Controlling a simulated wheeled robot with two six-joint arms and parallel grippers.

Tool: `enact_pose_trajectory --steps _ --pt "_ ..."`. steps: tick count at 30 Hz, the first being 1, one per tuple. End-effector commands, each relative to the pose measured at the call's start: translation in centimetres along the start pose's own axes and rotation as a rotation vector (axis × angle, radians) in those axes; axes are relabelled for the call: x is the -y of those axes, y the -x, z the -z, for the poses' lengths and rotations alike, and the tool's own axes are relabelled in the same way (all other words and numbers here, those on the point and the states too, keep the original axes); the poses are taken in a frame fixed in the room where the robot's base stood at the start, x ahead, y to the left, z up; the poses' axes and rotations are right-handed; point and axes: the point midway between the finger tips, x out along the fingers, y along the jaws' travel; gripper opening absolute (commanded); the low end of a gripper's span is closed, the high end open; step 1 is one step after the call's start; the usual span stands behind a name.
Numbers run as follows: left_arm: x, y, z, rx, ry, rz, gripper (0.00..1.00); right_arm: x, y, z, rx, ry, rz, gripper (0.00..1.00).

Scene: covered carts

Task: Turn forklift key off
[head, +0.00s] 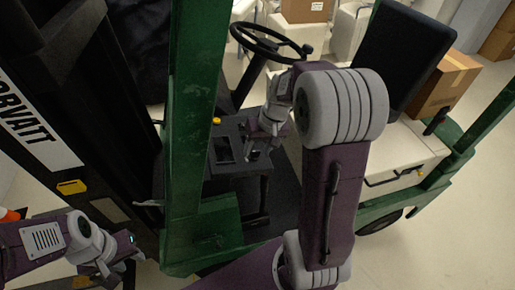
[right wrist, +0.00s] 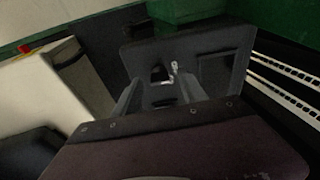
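The green forklift (head: 186,200) fills the middle of the head view. My right arm reaches into its cab, and my right gripper (head: 255,150) is at the dark dash panel (head: 226,140). In the right wrist view, a small silver key (right wrist: 175,67) stands on the dark panel (right wrist: 215,45). My right gripper (right wrist: 162,82) has its two fingers apart, with the key just past the fingertips, between their lines. I see no clear contact with it. My left gripper (head: 118,262) is low at the left, outside the cab; its finger opening is too small to tell.
The steering wheel (head: 268,42) is above the dash, and the black seat (head: 402,65) is to the right. A green post stands between my arms. A cardboard box (head: 447,82) sits behind the seat. A yellow knob (head: 216,121) is on the dash. Open floor lies at the right.

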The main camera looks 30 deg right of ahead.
Motion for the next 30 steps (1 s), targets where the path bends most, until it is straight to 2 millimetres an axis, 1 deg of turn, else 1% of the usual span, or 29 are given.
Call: enact_pose_trajectory --steps 4,7,15,18,22,30 --pt "0.0 0.0 0.0 0.000 0.000 0.000 0.36 0.0 0.1 0.0 -0.001 0.000 0.000 0.49" --pt "0.0 -0.3 0.0 0.000 0.000 0.000 0.36 0.0 1.0 0.1 -0.005 0.001 0.000 0.49" --pt "0.0 -1.1 -0.1 0.000 0.000 0.000 0.36 -0.1 6.9 0.0 -0.007 0.000 -0.001 0.49" --pt "0.0 -1.2 -0.1 0.000 0.000 0.000 0.36 -0.1 8.3 -0.1 -0.004 -0.001 0.000 0.49" --pt "0.0 -1.2 -0.1 0.000 0.000 0.000 0.36 0.0 9.1 -0.1 -0.002 -0.001 0.000 0.49" --pt "0.0 -1.2 -0.1 0.000 0.000 0.000 0.36 0.0 9.1 -0.1 -0.001 0.000 0.000 0.49"
